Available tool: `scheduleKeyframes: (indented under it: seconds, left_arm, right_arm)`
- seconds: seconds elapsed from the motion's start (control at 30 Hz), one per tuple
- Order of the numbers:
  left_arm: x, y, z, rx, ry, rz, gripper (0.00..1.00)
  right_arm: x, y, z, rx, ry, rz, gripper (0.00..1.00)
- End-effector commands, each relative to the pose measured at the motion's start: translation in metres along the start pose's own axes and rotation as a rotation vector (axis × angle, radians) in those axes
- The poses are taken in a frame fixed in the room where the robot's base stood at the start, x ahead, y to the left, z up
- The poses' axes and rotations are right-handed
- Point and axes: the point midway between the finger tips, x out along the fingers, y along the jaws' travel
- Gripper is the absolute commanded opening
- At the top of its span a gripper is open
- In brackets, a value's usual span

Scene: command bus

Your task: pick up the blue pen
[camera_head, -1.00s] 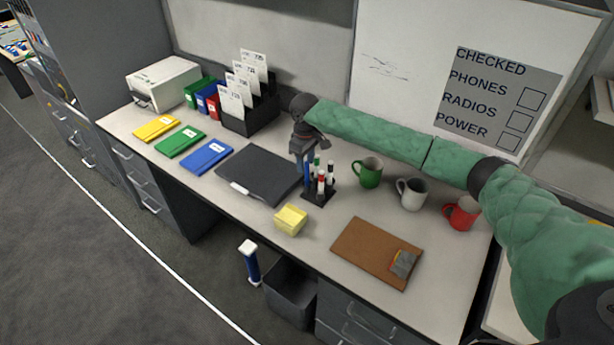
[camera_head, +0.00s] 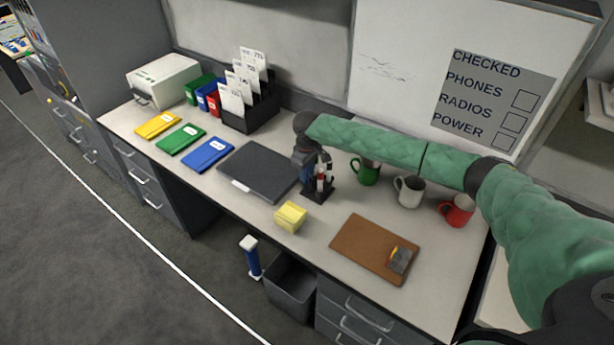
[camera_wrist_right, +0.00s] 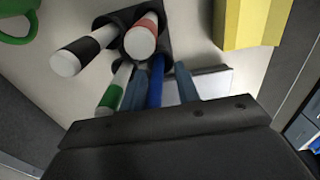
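The blue pen (camera_wrist_right: 156,80) stands in the dark pen holder (camera_head: 318,196) among several other pens or markers. In the right wrist view it lies between the two bluish fingers of my right gripper (camera_wrist_right: 160,70). The fingers are apart, with a visible gap between the pen and the right-hand finger, so the gripper is open around it. In the head view my right gripper (camera_head: 308,178) is low at the holder and hides the blue pen. My left gripper is not in view.
White markers with black, red and green bands (camera_wrist_right: 145,40) crowd the gripper. A yellow note block (camera_head: 291,217), a dark closed folder or laptop (camera_head: 258,170), a green mug (camera_head: 366,173), a white mug (camera_head: 409,191) and a brown clipboard (camera_head: 362,246) surround the holder.

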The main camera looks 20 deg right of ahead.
Motion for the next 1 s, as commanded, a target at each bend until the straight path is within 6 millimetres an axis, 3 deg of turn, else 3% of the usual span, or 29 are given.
scheduleKeyframes:
  seconds: [0.03,0.13,0.17,0.57,1.0]
  left_arm:
    - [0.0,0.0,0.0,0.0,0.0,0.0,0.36]
    - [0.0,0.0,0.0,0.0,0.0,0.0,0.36]
    - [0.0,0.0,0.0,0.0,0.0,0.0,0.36]
    - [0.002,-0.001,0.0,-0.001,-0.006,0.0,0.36]
    - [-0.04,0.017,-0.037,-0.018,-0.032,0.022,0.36]
  right_arm:
    - [0.0,0.0,0.0,0.0,0.0,0.0,0.22]
    - [0.0,0.0,0.0,0.0,0.0,0.0,0.02]
    - [0.0,0.0,0.0,0.0,0.0,0.0,0.0]
    - [-0.005,0.0,-0.001,0.0,0.001,0.0,0.0]
    - [-0.07,0.001,-0.001,0.0,0.003,0.001,0.0]
